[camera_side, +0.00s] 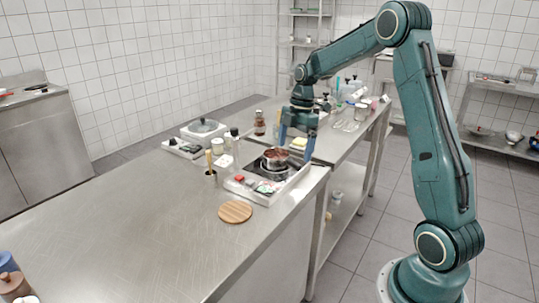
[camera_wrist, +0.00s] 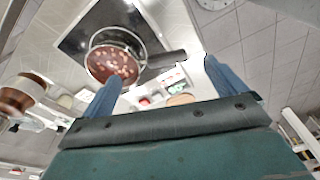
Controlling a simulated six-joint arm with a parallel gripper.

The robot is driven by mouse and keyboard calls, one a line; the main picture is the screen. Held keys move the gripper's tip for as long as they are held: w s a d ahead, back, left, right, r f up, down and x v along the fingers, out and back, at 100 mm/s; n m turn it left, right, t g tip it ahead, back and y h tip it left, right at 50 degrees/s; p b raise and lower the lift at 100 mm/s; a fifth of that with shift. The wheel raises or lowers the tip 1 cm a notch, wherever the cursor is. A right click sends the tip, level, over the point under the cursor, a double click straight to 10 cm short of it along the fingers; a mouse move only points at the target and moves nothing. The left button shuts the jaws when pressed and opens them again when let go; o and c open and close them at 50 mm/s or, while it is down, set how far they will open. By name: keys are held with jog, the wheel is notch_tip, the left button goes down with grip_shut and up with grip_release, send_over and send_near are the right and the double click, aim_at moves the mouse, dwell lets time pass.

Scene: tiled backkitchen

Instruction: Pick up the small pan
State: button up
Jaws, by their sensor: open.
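The small pan (camera_side: 275,160) stands on a black hob on the steel counter in the side view. In the wrist view the pan (camera_wrist: 113,62) is steel with a reddish-brown chunky filling. Its dark handle (camera_wrist: 166,59) points right. My gripper (camera_side: 299,145) is just above and right of the pan, fingers pointing down. In the wrist view my gripper (camera_wrist: 163,84) has its two blue fingers wide apart, with nothing between them. The pan lies beyond the fingertips, toward the left finger. I cannot tell whether a finger touches the handle.
The hob (camera_side: 255,168) holds small coloured items at its front. A round wooden board (camera_side: 235,212) lies before it.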

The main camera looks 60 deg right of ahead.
aim_at(292, 160)
jog(key=shift+w+a+f, duration=0.1)
jog(key=shift+a+f, duration=0.1)
jog(key=shift+f, duration=0.85)
jog(key=shift+a+f, duration=0.15)
jog(key=shift+f, duration=0.9)
jog(key=c, duration=1.1)
jog(key=shift+c, duration=0.2)
jog(key=shift+r, duration=0.15)
notch_tip(292, 160, up, 10)
